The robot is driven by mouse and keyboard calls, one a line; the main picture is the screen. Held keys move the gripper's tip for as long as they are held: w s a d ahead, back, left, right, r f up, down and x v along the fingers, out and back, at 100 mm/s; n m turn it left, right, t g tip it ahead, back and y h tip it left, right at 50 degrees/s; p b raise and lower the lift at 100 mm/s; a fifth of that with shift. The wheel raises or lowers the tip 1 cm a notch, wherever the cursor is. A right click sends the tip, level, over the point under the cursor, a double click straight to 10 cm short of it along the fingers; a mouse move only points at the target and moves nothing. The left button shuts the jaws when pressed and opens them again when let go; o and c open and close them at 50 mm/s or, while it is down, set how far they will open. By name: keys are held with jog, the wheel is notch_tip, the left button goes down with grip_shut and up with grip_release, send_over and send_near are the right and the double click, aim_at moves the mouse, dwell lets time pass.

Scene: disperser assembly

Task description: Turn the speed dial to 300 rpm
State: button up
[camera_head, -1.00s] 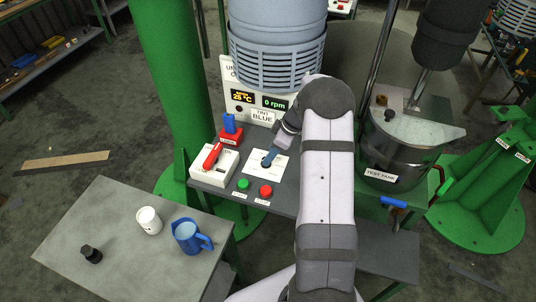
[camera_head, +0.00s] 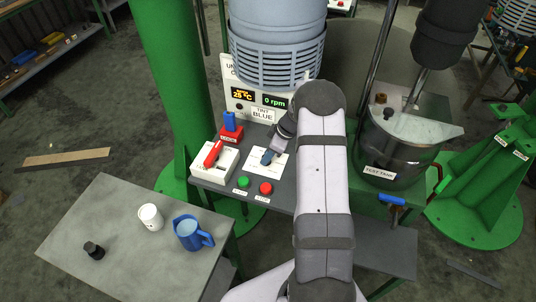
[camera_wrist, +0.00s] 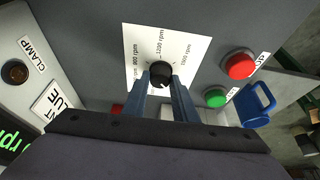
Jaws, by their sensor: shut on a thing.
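The speed dial (camera_wrist: 160,70) is a small black knob on a white plate (camera_wrist: 185,45) printed with rpm marks, among them 900, 1200 and 1500 rpm. The 300 rpm mark is not visible in the wrist view. My gripper (camera_wrist: 164,88) is shut on the dial, with a blue-grey finger on each side of it. In the head view my gripper (camera_head: 268,157) reaches down onto the white plate (camera_head: 274,167) and hides the dial. The speed display (camera_head: 274,101) reads 0 rpm.
A green button (camera_head: 243,182) and a red button (camera_head: 266,188) sit in front of the plate. A red lever switch (camera_head: 213,153) stands to its left. The test tank (camera_head: 400,155) stands at the right. A blue jug (camera_head: 192,234) and white mug (camera_head: 150,217) stand on the side table.

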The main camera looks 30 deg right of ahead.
jog(key=shift+b, duration=0.45)
jog(key=m+b, duration=0.1)
jog(key=m+h+b, duration=0.1)
jog(key=b, duration=0.1)
jog(key=shift+a+f+m+t, duration=0.1)
jog(key=shift+f+m+t, duration=0.1)
jog(key=shift+m+t, duration=0.15)
jog(key=m, duration=0.1)
jog(key=m+b, duration=0.1)
jog(key=shift+s+a+r+m+h+b, duration=0.1)
jog(key=shift+r+m+h+b, duration=0.05)
jog(key=shift+m+h+b, duration=0.2)
jog(key=m+p, duration=0.1)
jog(key=m+h+p, duration=0.1)
jog(key=m, duration=0.1)
jog(key=shift+a+r+t, duration=0.1)
jog(key=shift+r+t, duration=0.15)
jog(key=shift+r, duration=0.05)
jog(key=shift+f+m+h+p, duration=0.1)
jog(key=shift+m+h+p, duration=0.45)
jog(key=shift+m+p, duration=0.6)
jog(key=shift+f+p, duration=0.1)
jog(key=shift+p, duration=0.25)
jog(key=o, duration=1)
jog(key=shift+o, duration=0.2)
